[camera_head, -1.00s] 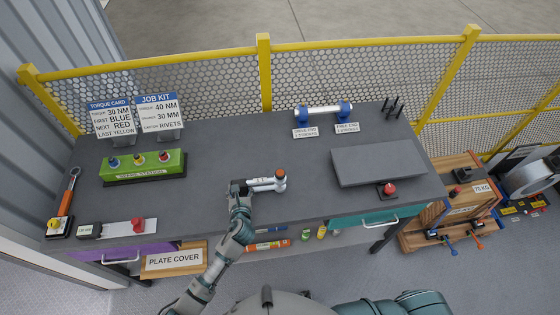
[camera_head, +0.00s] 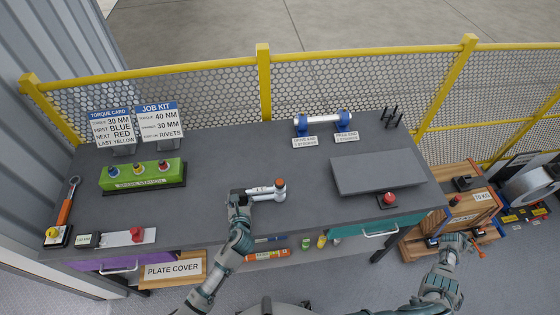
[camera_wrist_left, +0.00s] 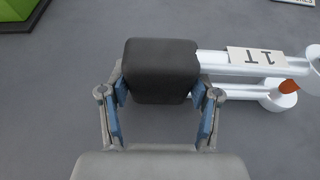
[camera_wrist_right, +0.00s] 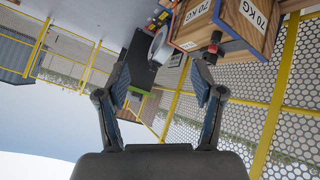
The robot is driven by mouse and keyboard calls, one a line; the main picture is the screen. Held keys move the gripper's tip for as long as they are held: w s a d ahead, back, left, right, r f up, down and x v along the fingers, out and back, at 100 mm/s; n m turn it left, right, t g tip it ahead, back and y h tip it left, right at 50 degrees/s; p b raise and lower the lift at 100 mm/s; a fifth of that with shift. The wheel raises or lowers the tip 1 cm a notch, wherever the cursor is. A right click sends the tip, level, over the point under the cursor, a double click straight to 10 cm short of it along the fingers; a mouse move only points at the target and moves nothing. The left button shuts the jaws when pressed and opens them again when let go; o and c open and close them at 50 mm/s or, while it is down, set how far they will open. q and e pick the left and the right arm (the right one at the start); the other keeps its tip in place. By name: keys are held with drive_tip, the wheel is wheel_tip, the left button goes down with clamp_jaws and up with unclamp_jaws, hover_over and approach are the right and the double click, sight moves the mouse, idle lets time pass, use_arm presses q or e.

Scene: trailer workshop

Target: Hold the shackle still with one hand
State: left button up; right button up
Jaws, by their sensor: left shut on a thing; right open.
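The shackle (camera_head: 268,192) lies on the grey bench top near its front middle, a pale metal bow with an orange mark at its right end. In the left wrist view it shows as white bars with a "1T" label (camera_wrist_left: 256,56) and a black block (camera_wrist_left: 160,70) at its left end. My left gripper (camera_head: 243,197) is shut on that black end, with a blue-padded finger on each side. My right gripper (camera_head: 455,240) is open and empty, off the bench's right front corner. In the right wrist view its fingers (camera_wrist_right: 162,95) are spread with nothing between them.
A green station block (camera_head: 142,174) and two sign cards stand at the left. A grey plate (camera_head: 378,172) and a red button (camera_head: 389,198) are at the right. A wooden crate (camera_head: 470,205) stands beyond the right end. Yellow-framed mesh fencing (camera_head: 200,95) runs behind.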

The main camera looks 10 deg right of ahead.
drive_tip(key=w+d+r+m, duration=0.3)
drive_tip(key=w+d+r, duration=0.25)
drive_tip(key=r, duration=0.45)
drive_tip(key=w+a+r+m+t, duration=0.1)
drive_tip(key=w+a+r+t, duration=0.1)
drive_tip(key=w+r, duration=0.35)
drive_tip(key=w+a+r+m+t, duration=0.1)
drive_tip(key=w+a+r, duration=0.15)
drive_tip(key=w, duration=0.55)
drive_tip(key=w+a+r+n+t+y, duration=0.1)
drive_tip(key=w+a+r+y, duration=0.1)
drive_tip(key=w+a+r, duration=0.4)
drive_tip(key=w+a+r+t+y, duration=0.1)
drive_tip(key=w+a+t+y, duration=0.1)
drive_tip(key=w+a, duration=0.65)
drive_tip(key=w+a+r+n+t+y, duration=0.1)
drive_tip(key=w+a+r+y, duration=0.1)
drive_tip(key=w+a+r, duration=0.35)
drive_tip(key=w+a+r+n+g+y, duration=0.1)
drive_tip(key=w+a+r+n+y, duration=0.15)
drive_tip(key=a, duration=1.45)
drive_tip(key=w+a+r+n+g+y, duration=0.1)
drive_tip(key=a+r+n+y, duration=0.2)
drive_tip(key=a, duration=1.4)
drive_tip(key=n+g+h, duration=0.2)
drive_tip(key=n+g, duration=0.3)
drive_tip(key=g, duration=0.1)
approach(280, 182)
wheel_tip(280, 182, down, 10)
drive_tip(key=shift+a+f, duration=0.1)
